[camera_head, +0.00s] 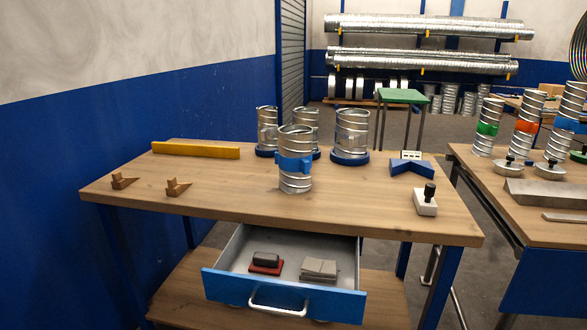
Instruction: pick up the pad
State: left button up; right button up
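The blue-fronted drawer (285,298) under the wooden table (240,208) stands open. Inside it on the left lies a dark grey block (266,258) on a red base (264,269). To their right in the drawer lies a flat light grey stack of pads or sheets (318,269). I cannot tell for certain which of these is the pad. Neither of my grippers is in view.
On the table stand several metal spiral ducts (296,175), a yellow bar (196,150), two small wooden wedges (178,187), a blue angled block (411,168) and a white block with a black knob (426,205). Another table (545,205) stands right, past a gap.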

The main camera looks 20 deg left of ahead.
aim_at(262, 263)
jog(key=i+u, duration=0.4)
jog(key=i+l+u, duration=0.2)
jog(key=i+u, duration=0.2)
jog(key=i+l+u, duration=0.4)
jog(key=i+j, duration=0.05)
jog(key=j, duration=0.05)
